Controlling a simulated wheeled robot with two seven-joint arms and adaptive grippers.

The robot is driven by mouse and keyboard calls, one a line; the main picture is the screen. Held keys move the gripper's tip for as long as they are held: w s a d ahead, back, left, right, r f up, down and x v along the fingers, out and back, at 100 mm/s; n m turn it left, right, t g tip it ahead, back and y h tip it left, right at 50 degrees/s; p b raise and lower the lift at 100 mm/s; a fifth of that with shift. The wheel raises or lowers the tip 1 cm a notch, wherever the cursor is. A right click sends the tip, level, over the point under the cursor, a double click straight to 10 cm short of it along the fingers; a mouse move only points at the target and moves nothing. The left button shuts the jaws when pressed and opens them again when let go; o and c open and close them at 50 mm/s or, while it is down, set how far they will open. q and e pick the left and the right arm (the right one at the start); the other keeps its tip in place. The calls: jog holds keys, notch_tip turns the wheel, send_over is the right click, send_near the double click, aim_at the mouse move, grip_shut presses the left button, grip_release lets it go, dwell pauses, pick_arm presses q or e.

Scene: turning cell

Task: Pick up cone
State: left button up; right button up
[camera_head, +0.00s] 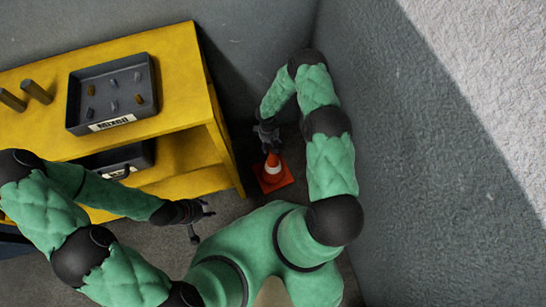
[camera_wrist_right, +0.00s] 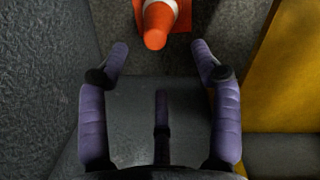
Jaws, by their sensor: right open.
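An orange cone (camera_head: 272,168) with a white band and a square orange base stands upright on the floor beside the yellow bench. In the right wrist view the cone (camera_wrist_right: 158,25) is at the top, its tip pointing toward my gripper. My right gripper (camera_head: 267,135) is just above and behind the cone in the head view. Its fingers (camera_wrist_right: 160,52) are spread apart and nothing is between them; the cone lies just beyond the fingertips. My left gripper (camera_head: 200,220) is at the front of the bench, fingers spread and empty.
The yellow bench (camera_head: 185,65) stands left of the cone and holds a dark tray (camera_head: 150,100) of small parts, with another dark bin (camera_head: 135,158) on its lower shelf. Two grey cylinders (camera_head: 35,91) stand on the bench. A grey wall (camera_head: 420,150) is close on the right.

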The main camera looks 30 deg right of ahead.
jog(key=f+b, duration=0.1)
jog(key=f, duration=0.2)
jog(key=d+f+b, duration=0.1)
jog(key=f, duration=0.2)
jog(key=shift+d+f+b, duration=0.1)
jog(key=shift+f+b, duration=1.5)
jog(key=shift+f, duration=1)
jog(key=shift+s, duration=0.1)
grip_shut()
